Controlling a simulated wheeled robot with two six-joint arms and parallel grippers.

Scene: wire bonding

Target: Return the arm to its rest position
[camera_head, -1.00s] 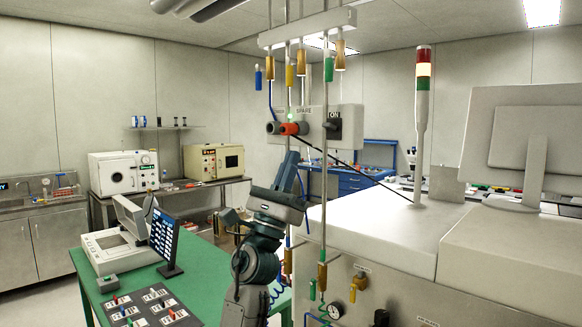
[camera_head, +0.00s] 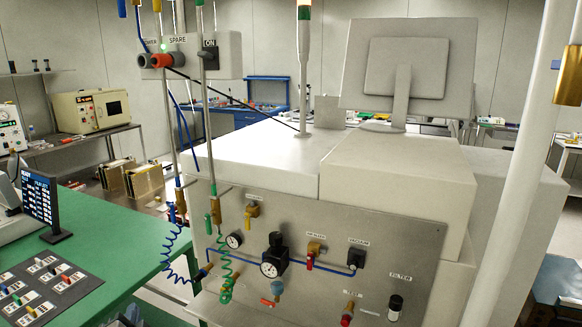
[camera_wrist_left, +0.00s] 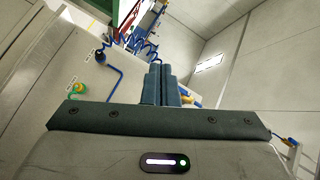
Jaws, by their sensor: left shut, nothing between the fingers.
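My left gripper (camera_wrist_left: 160,85) shows in the left wrist view. Its two blue-grey fingers stand side by side, shut, with nothing between them. Beyond the fingertips are coiled blue hoses and, to the left, a light panel (camera_wrist_left: 65,90) with a blue tube and a green-yellow fitting. In the head view the left arm no longer stands before the machine; only small dark shapes show at the bottom edge by the green table, and I cannot tell what they are. My right gripper is in neither view.
A large white machine (camera_head: 260,160) with a front panel (camera_head: 320,235) of gauges and valves fills the middle. A green table (camera_head: 110,230) with a monitor (camera_head: 40,205) and component mat (camera_head: 45,285) is at left. Coiled hoses (camera_head: 178,260) hang between them. A white post (camera_head: 512,170) stands right.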

